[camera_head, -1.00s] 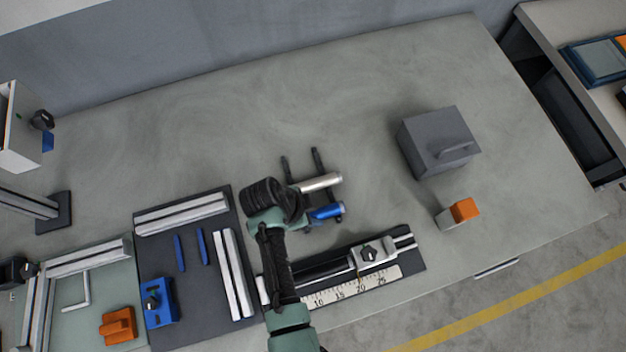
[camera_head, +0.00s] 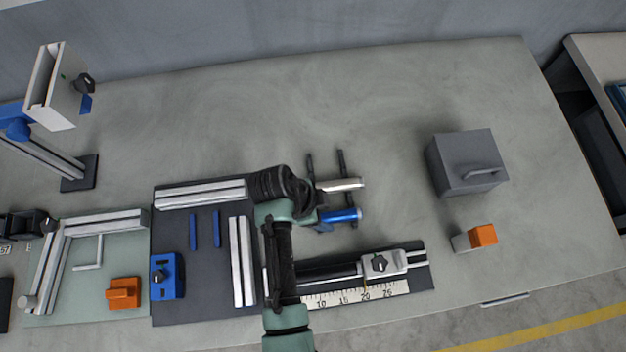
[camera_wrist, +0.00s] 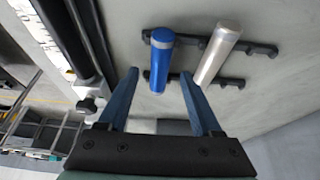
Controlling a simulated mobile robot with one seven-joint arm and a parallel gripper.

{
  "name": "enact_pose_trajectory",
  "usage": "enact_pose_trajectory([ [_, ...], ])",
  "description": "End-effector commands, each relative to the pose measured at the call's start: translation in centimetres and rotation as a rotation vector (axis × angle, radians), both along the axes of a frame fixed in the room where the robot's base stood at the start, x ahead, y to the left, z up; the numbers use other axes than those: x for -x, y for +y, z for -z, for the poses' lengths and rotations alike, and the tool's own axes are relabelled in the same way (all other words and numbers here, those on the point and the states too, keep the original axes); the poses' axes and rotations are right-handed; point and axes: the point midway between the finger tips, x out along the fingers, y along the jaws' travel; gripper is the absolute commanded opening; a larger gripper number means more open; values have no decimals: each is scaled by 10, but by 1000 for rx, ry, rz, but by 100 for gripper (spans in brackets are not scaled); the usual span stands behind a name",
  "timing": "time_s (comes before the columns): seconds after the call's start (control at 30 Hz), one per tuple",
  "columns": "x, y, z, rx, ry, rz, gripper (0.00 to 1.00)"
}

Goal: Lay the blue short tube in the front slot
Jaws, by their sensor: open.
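The blue short tube (camera_head: 343,215) lies across the two dark rails of a small rack (camera_head: 341,163), at the rack's front end. In the wrist view the blue tube (camera_wrist: 161,58) has a light band at its far end. A silver tube (camera_head: 342,184) lies beside it, further back on the same rails; it also shows in the wrist view (camera_wrist: 217,54). My gripper (camera_head: 318,217) is open at the left end of the blue tube. In the wrist view my gripper's blue fingers (camera_wrist: 160,82) stand apart on either side of the tube's near end, with gaps visible.
A ruler fixture with a silver slider (camera_head: 384,263) lies in front of the rack. A dark board with silver rails (camera_head: 190,194) is at left. A grey box with a handle (camera_head: 468,163) and an orange-and-grey block (camera_head: 483,236) are at right. The table behind the rack is clear.

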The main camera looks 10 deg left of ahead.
Motion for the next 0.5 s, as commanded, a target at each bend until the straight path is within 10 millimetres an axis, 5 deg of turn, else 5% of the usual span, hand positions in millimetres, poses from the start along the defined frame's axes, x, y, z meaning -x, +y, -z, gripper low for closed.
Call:
enact_pose_trajectory([
  [0.3,6,24,-58,0,-5,-2,66],
  [0.5,9,29,-74,0,-2,-2,66],
])
